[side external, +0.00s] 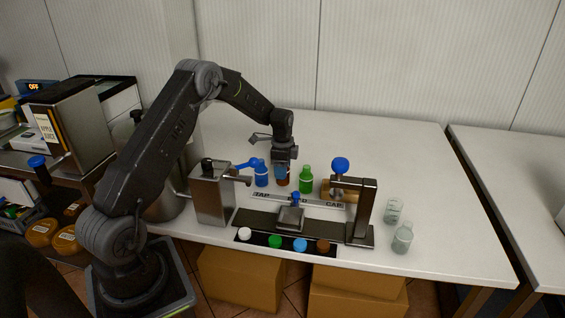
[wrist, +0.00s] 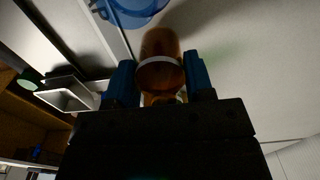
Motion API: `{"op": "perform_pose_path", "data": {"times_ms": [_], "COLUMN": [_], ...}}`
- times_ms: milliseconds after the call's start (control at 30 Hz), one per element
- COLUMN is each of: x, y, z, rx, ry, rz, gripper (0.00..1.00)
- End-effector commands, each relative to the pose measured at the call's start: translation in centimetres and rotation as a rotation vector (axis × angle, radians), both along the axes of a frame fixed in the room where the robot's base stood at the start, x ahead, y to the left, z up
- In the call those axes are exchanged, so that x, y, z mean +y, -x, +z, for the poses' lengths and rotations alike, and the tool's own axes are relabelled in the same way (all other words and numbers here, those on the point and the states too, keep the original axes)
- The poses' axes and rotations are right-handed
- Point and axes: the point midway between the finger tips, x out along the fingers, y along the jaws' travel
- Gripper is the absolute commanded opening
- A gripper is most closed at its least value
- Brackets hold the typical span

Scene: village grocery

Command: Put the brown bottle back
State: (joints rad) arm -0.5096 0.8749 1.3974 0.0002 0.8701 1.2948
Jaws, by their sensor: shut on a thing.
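The brown bottle (side external: 283,181) stands between a blue bottle (side external: 261,176) and a green bottle (side external: 306,180) at the back of a labelled strip (side external: 300,199) on the white table. My gripper (side external: 284,165) points down over the brown bottle and is shut on its upper part. In the wrist view the brown bottle (wrist: 160,62) sits between the two blue fingers of my gripper (wrist: 160,85). The bottle looks upright. Whether its base touches the table is hard to tell.
A metal tap unit (side external: 213,193) stands left of the bottles. A metal capping stand (side external: 362,212) with a blue knob is at right. White, green, blue and brown caps (side external: 274,241) lie in front. Two clear jars (side external: 402,238) stand farther right. The table behind is clear.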

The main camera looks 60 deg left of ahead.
Motion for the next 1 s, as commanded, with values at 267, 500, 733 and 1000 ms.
{"op": "perform_pose_path", "data": {"times_ms": [267, 500, 733, 1000], "x": [0.01, 0.01, 0.04, 0.04], "y": [-0.02, -0.02, -0.01, -0.01], "z": [-0.47, -0.48, -0.8, -0.81], "rx": [-0.001, -0.001, -0.001, -0.001], "ry": [-0.001, -0.001, -0.001, -0.001], "rz": [0.0, 0.0, 0.0, 0.0], "gripper": [0.16, 0.16, 0.16, 0.16]}}
